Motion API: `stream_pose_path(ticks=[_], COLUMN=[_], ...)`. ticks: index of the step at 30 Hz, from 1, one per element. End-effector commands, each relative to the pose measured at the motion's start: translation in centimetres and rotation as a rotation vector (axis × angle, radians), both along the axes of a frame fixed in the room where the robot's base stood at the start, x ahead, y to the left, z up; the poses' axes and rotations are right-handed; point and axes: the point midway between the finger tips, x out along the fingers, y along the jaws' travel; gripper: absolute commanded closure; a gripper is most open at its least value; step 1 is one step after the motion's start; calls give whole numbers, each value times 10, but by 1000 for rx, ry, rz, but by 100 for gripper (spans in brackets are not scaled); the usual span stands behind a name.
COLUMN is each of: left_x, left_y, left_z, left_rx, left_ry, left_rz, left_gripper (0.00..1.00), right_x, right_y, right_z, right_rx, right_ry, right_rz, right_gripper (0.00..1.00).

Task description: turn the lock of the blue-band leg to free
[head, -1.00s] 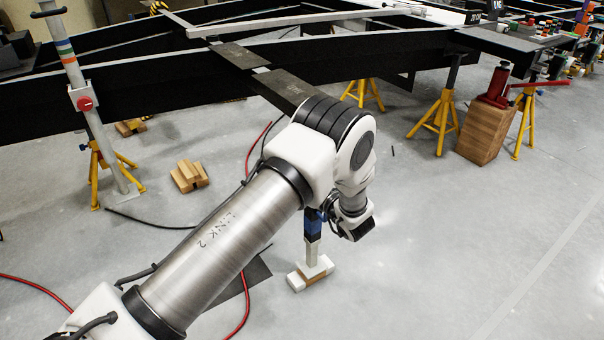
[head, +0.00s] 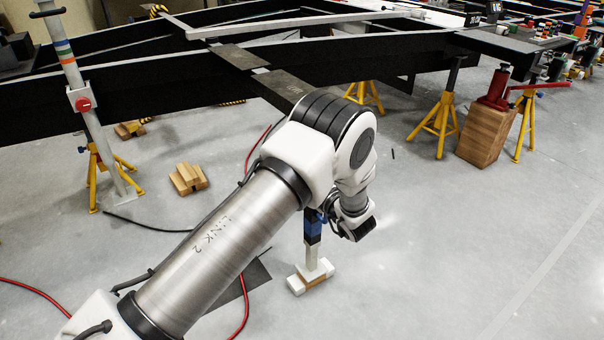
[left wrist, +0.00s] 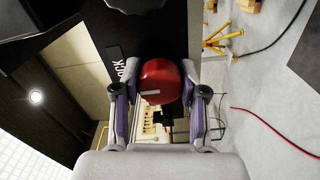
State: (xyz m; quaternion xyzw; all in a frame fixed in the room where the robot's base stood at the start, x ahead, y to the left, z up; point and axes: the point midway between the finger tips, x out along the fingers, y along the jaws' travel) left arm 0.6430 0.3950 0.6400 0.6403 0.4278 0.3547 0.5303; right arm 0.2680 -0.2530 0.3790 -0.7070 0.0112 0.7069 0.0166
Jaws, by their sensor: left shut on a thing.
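In the left wrist view my left gripper (left wrist: 159,72) is shut on a red rounded lock knob (left wrist: 162,80), with one finger at each side. A short pale mark shows on the knob's near face. A dark plate (left wrist: 112,48) with white letters, partly hidden and ending in "OCK", is beside the left finger. In the head view a slim leg (head: 312,258) with a blue part (head: 313,228) stands on a pale foot and wood beneath my left arm. Its upper part and the grip on the knob are hidden behind my arm. My right gripper is not seen.
Another leg (head: 70,70) with several coloured bands and a red knob stands at far left. The black chassis (head: 200,95) spans the back on yellow stands (head: 438,115). A red jack (head: 497,88) sits on a wood block. A red hose (head: 245,300) lies on the floor; the right floor is clear.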

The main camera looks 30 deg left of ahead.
Motion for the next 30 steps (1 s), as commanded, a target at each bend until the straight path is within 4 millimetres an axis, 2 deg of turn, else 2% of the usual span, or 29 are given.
stream_pose_path(ticks=[11, 12, 14, 24, 26, 30], left_x=[1, 1, 1, 0, -2, -12], left_y=[0, 0, 0, -2, -8, -32], left_z=[1, 1, 1, 0, 1, 1], left_rx=[-2, -2, -2, -2, -2, 0], left_ry=[-8, -8, -8, -6, -6, -5], left_rz=[0, 0, 0, -1, -3, -5], left_gripper=[93, 54, 33, 32, 32, 32], right_x=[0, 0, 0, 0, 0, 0], right_y=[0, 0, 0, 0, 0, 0], right_z=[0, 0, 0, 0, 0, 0], right_rx=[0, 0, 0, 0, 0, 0], right_ry=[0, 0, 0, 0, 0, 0], right_rz=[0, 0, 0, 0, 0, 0], right_gripper=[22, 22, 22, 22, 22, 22])
